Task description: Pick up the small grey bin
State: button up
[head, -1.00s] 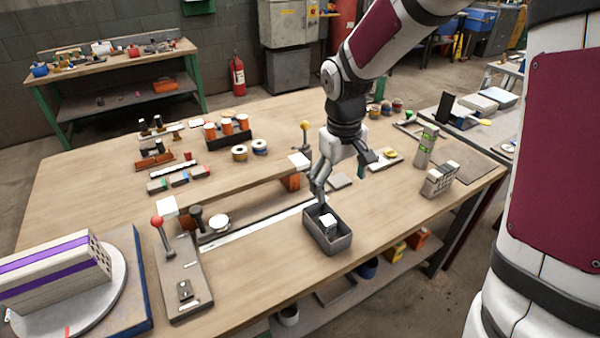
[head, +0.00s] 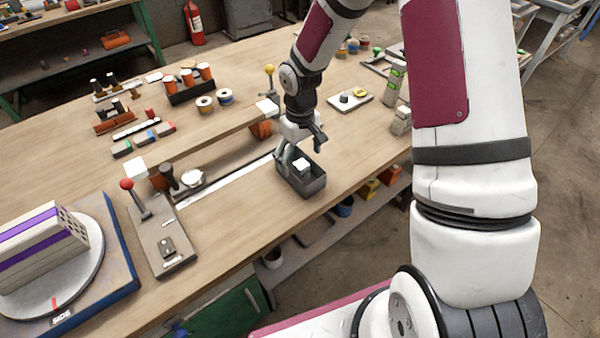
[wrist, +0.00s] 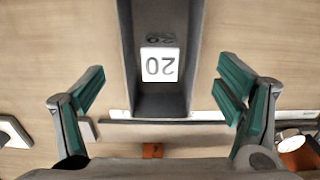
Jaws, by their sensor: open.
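The small grey bin (head: 303,182) stands on the wooden table near its front edge, in the middle of the head view. A white block rests inside it; in the wrist view the block (wrist: 160,64) shows the number 20. In the wrist view the bin (wrist: 160,105) lies between my finger pads, with a gap on each side. My gripper (wrist: 165,100) is open and empty. In the head view my gripper (head: 298,150) is right at the bin's far side, over its rim; whether it touches cannot be told.
A long beam and slide assembly with a red-knobbed lever (head: 127,185) lies left of the bin. A turntable with a perforated brick (head: 45,235) stands at the front left. A tray with small parts (head: 350,100) lies behind on the right. Bare tabletop lies in front-left of the bin.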

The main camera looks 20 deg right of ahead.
jog(key=shift+f, duration=2.6)
jog(key=c, duration=1.2)
